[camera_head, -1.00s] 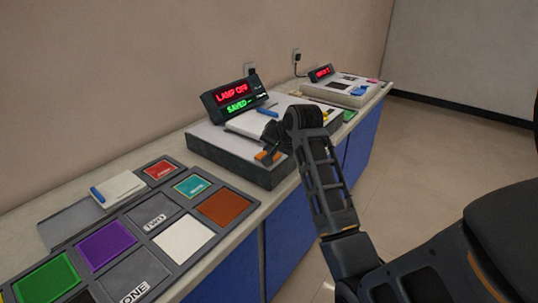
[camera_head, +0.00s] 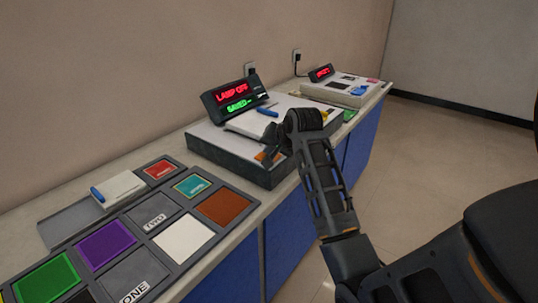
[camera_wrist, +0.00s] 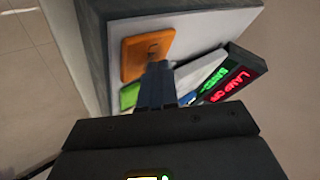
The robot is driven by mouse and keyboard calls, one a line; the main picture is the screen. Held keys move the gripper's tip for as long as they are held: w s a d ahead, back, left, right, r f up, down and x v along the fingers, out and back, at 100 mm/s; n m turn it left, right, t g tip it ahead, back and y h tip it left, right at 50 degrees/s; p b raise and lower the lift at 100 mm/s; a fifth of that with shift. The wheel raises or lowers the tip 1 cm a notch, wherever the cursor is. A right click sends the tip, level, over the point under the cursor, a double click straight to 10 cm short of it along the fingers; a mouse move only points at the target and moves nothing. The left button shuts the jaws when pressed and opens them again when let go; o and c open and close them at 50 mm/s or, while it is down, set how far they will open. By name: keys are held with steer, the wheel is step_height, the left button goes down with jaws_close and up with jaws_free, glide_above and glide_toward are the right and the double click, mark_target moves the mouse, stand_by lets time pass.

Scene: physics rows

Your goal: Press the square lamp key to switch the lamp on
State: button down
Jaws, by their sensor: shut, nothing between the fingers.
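A green key (camera_wrist: 129,96) lies beside the orange one, partly covered by the fingers.
A white sloped panel with a blue bar (camera_head: 267,112) is on the box near the display. A panel of coloured squares (camera_head: 183,238) lies at the near left. Another device with a red display (camera_head: 345,92) stands farther along the counter. The floor to the right is clear.

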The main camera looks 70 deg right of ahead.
steer(key=shift+r+p, duration=0.85)
steer(key=shift+p, duration=0.25)
steer(key=shift+r, duration=0.1)
step_height(320, 180, up, 6)
steer(key=p, duration=0.6)
steer(key=shift+a, duration=0.1)
